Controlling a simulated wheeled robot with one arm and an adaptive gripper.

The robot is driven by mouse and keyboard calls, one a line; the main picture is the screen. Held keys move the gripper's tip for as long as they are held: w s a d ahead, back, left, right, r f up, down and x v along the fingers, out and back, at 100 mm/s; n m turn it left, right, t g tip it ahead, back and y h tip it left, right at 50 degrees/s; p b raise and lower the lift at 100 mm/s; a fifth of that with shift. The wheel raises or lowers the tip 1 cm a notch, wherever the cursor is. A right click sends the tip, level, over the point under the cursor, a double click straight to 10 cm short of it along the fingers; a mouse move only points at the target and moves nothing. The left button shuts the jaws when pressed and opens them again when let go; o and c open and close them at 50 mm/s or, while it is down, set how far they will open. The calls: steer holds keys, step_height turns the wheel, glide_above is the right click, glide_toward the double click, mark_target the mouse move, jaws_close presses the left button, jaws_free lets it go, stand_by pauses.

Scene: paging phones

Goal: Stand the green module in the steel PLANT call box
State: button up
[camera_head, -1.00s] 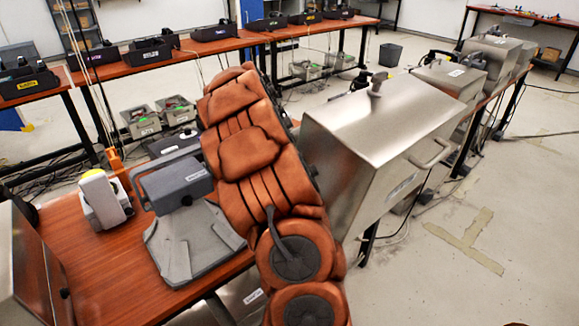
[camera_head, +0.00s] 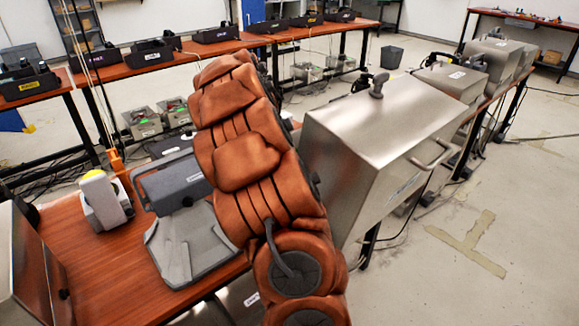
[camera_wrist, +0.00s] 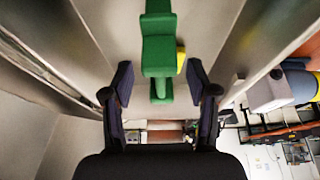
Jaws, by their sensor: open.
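The green module (camera_wrist: 158,45) stands out in the middle of the wrist view, with a small yellow part on its right side. It lies between the two dark fingers of my gripper (camera_wrist: 160,72), which are spread with a gap on each side of it. Bare steel walls (camera_wrist: 250,45) surround it, as of a box interior. In the head view a large steel box (camera_head: 375,115) with a handle stands right of my arm, and another steel box (camera_head: 30,265) is cut off at the lower left. I cannot read which is PLANT. My arm hides the gripper there.
A grey labelled unit (camera_head: 172,182) and a white device with a yellow top (camera_head: 105,205) stand on the wooden bench (camera_head: 110,270) left of my arm. More steel boxes (camera_head: 450,78) line the right bench. Black trays (camera_head: 215,34) stand at the back.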

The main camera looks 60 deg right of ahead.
steer(key=v, duration=0.6)
steer(key=shift+r, duration=0.3)
steer(key=shift+a, duration=0.15)
steer(key=s+a+r+n+y+p, duration=0.1)
steer(key=s+a+r+n+p, duration=0.15)
steer(key=a, duration=0.55)
steer(key=s+a+r+n+p, duration=0.1)
steer(key=a+n, duration=0.3)
steer(key=a, duration=0.5)
steer(key=s+a+r+n+y+p, duration=0.1)
steer(key=s+a+r+n+p, duration=0.15)
steer(key=a, duration=0.55)
steer(key=s+a+f+n+y+p, duration=0.2)
steer(key=s+a+n+p, duration=0.1)
steer(key=s+a+n, duration=0.9)
steer(key=s+a, duration=0.3)
steer(key=a, duration=0.3)
steer(key=shift+s+g, duration=0.3)
steer(key=shift+s, duration=0.05)
steer(key=shift+c, duration=0.3)
